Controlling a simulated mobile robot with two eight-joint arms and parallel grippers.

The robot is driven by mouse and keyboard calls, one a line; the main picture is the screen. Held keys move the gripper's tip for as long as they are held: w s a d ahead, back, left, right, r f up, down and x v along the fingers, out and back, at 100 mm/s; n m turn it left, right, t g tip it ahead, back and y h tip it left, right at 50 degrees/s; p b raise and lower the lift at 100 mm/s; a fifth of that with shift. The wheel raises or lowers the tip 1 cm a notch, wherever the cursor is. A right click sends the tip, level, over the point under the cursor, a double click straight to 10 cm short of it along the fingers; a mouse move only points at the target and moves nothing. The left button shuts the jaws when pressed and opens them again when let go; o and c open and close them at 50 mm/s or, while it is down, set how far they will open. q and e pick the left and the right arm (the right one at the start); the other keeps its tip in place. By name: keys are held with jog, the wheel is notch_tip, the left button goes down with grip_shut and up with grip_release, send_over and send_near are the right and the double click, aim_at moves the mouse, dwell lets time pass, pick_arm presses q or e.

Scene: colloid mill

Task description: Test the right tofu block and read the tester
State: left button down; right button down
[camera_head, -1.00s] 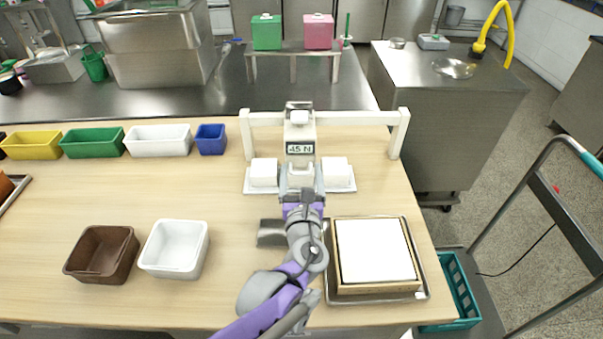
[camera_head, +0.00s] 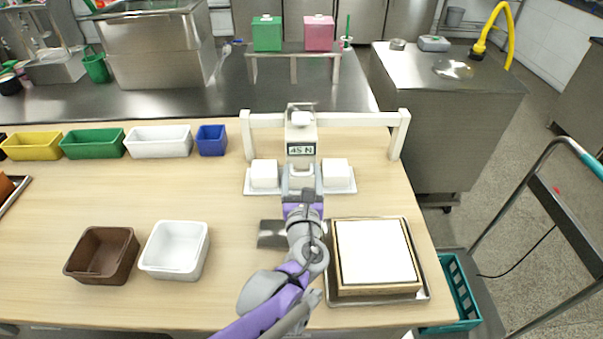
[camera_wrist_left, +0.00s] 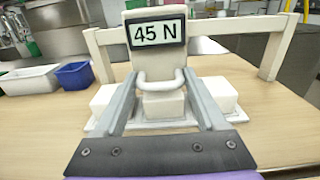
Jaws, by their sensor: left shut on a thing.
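The tester (camera_head: 300,140) is a cream body with a small display reading "45 N", and the reading is clear in the left wrist view (camera_wrist_left: 158,33). My left gripper (camera_head: 301,182) is shut on the tester's pale handle (camera_wrist_left: 160,82). The right tofu block (camera_head: 336,171) is a white cube on a white tray (camera_head: 340,190), to the right of the gripper. The left tofu block (camera_head: 264,172) is on the other side. A middle block (camera_wrist_left: 163,105) shows below the handle in the wrist view; whether the tester touches it I cannot tell. My right gripper is out of view.
A cream rail frame (camera_head: 355,119) stands behind the blocks. A metal tray (camera_head: 423,287) holding a wooden frame with a white sheet is at the right. A brown bin (camera_head: 101,254) and a white bin (camera_head: 174,250) stand front left. Coloured bins line the back left.

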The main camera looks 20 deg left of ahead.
pick_arm(q)
jog(key=w+d, duration=0.2)
jog(key=d, duration=0.7)
jog(key=shift+w, duration=0.25)
jog(key=shift+c, duration=1.3)
grip_release()
jog(key=p+v, duration=0.1)
jog(key=v, duration=1)
jog(key=shift+w, duration=0.1)
jog(key=shift+r+p, duration=0.15)
jog(key=shift+p, duration=0.15)
